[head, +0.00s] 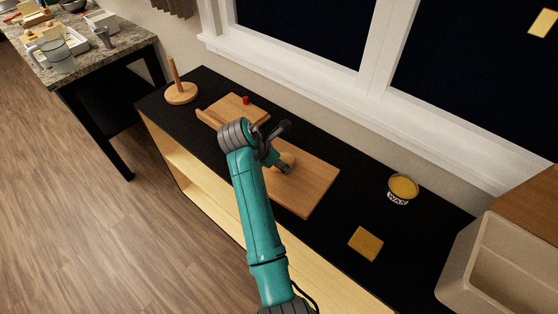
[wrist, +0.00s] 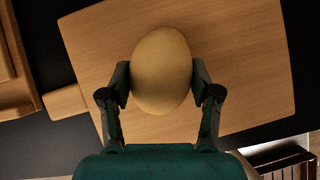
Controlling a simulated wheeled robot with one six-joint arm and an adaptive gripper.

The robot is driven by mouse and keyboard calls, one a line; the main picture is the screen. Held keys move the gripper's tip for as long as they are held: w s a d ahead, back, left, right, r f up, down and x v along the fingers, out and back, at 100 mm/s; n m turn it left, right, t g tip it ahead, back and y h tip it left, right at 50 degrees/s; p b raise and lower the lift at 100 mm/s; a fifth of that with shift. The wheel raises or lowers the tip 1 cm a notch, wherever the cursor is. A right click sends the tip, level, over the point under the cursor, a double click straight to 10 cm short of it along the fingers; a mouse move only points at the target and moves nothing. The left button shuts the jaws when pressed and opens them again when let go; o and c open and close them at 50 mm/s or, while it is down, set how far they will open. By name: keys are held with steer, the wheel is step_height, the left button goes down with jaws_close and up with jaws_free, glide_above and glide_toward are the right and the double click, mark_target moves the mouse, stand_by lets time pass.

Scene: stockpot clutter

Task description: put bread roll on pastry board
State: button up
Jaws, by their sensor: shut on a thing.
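In the wrist view, the bread roll (wrist: 161,72) is a tan, egg-shaped piece between the two fingers of my gripper (wrist: 161,85). My gripper is shut on it, one finger on each side. The pastry board (wrist: 250,75) is a plain light-wood board directly below the roll. I cannot tell whether the roll touches it. In the head view, the board (head: 312,188) lies on the black counter, and my gripper (head: 284,165) is over its left part. The roll (head: 288,158) is partly hidden there by my gripper.
A smaller wooden board (head: 235,108) with a raised edge and a red item (head: 246,100) lie to the left. A wooden peg stand (head: 181,92) is farther left. A wax tin (head: 402,189) and a yellow square (head: 366,243) are to the right, near a sink (head: 505,262).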

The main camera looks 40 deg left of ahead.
steer(key=shift+f, duration=0.15)
steer(key=o, duration=1.1)
steer(key=shift+o, duration=0.2)
steer(key=v, duration=1.2)
steer(key=shift+r, duration=0.2)
steer(key=shift+d+f, duration=0.1)
